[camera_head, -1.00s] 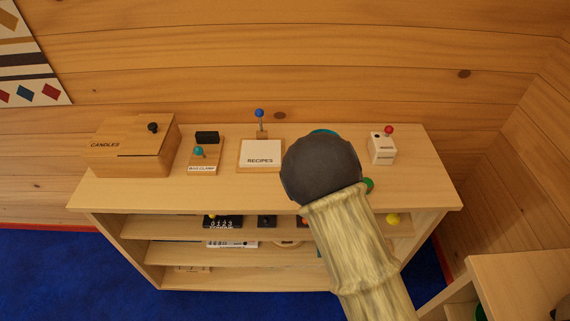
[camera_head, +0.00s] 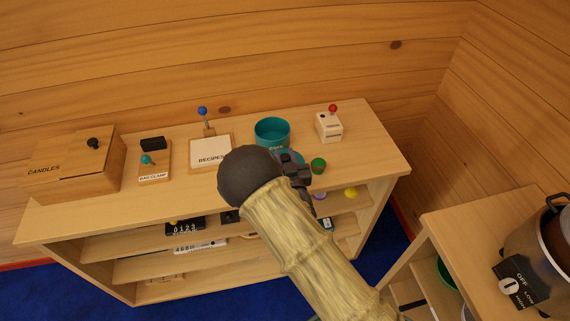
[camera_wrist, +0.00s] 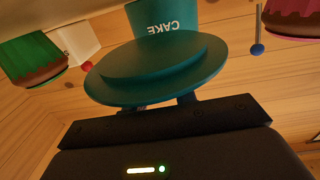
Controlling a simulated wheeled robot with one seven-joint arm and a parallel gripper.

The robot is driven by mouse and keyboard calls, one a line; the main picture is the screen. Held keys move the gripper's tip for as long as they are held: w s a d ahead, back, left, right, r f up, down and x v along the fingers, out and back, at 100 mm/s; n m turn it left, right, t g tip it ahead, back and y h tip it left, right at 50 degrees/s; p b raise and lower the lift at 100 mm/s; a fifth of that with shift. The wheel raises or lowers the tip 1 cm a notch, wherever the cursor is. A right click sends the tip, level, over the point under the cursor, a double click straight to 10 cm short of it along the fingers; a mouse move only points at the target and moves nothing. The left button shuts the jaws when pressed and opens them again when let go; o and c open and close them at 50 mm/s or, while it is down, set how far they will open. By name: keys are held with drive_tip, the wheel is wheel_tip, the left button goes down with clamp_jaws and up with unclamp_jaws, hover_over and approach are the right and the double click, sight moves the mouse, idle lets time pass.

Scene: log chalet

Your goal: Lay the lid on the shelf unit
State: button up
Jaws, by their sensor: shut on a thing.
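A teal round lid (camera_wrist: 155,70) fills the middle of the wrist view. My gripper (camera_wrist: 165,103) is shut on its near edge; the fingers are mostly hidden under it. A teal tin marked CAKE (camera_wrist: 165,18) stands just beyond the lid, upside down in this view. In the head view the open tin (camera_head: 272,133) stands on top of the shelf unit (camera_head: 375,150). My gripper (camera_head: 298,172) is over the front of that top, in front of the tin, partly hidden by my dark wrist. The lid is mostly hidden there.
On the top stand a CANDLES box (camera_head: 70,170), a bag clamp board (camera_head: 154,162), a RECIPES holder (camera_head: 210,152), a white box with a red knob (camera_head: 329,126) and a small green item (camera_head: 318,165). A second unit with a pot (camera_head: 540,250) is at the right. The top's right end is clear.

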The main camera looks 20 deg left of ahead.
drive_tip(key=shift+f, duration=1.8)
drive_tip(key=shift+f, duration=0.15)
drive_tip(key=o, duration=1)
drive_tip(key=shift+r, duration=0.2)
drive_tip(key=b+v, duration=0.3)
drive_tip(key=v, duration=0.9)
drive_tip(key=shift+s+a, duration=0.1)
